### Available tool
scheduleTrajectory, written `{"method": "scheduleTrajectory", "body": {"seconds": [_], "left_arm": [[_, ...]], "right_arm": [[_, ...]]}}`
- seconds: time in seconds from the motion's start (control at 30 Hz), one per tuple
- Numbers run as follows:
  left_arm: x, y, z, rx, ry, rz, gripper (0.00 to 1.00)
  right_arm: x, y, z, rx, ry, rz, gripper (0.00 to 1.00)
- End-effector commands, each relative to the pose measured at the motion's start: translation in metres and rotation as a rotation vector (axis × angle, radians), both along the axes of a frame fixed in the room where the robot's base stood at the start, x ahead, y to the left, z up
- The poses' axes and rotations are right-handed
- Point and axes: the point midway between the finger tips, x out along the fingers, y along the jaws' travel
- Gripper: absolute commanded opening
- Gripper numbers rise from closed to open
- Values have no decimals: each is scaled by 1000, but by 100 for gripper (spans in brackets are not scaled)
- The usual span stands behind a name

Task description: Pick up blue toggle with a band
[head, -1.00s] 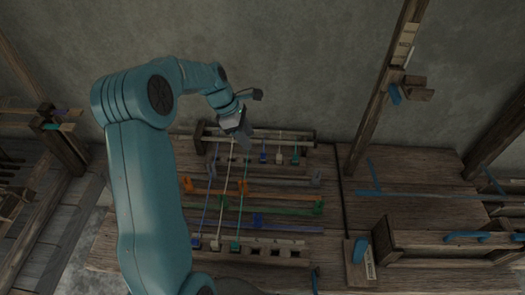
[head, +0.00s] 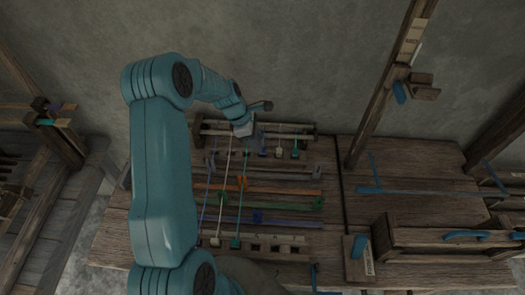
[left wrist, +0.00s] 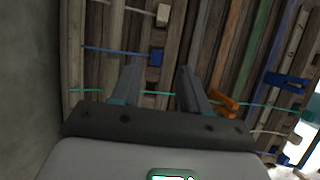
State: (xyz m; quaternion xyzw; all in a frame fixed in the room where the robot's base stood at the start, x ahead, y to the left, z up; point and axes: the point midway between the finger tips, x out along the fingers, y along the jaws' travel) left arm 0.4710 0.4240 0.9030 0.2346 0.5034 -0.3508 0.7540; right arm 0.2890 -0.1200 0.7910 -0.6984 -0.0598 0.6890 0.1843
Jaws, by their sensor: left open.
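A small blue toggle (head: 263,153) hangs at the back rail of the loom in the head view. In the left wrist view a blue toggle (left wrist: 155,57) sits on the wood, with a thin blue band (left wrist: 110,50) running left from it. My left gripper (left wrist: 158,70) is open and empty, and the toggle shows between and just beyond its fingertips. I cannot tell the height gap between them. In the head view my left gripper (head: 245,135) is over the back rail, left of the blue toggle, with its fingertips hard to see. My right gripper is not in view.
A white toggle (head: 279,153) and a teal toggle (head: 295,154) hang right of the blue one. A teal band (left wrist: 88,91) crosses near my left fingers. An orange clip (left wrist: 222,102) sits beside the right finger. A wooden post (head: 385,85) stands to the right.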

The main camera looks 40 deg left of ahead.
Motion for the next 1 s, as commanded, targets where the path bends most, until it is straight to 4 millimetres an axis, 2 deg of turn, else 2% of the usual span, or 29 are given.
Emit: {"method": "scheduleTrajectory", "body": {"seconds": [0.17,0.3,0.43,0.7,0.83,1.0], "left_arm": [[5,-3,-12,-2,1,0,45],[12,-7,-33,-2,2,0,45],[16,-11,-49,-1,1,0,45],[18,-11,-53,1,-1,0,45],[18,-11,-53,1,-1,0,2],[17,-11,-53,1,-1,0,0]], "right_arm": [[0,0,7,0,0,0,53],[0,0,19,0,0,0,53],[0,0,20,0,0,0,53],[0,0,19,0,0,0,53],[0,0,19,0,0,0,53],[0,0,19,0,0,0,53]]}}
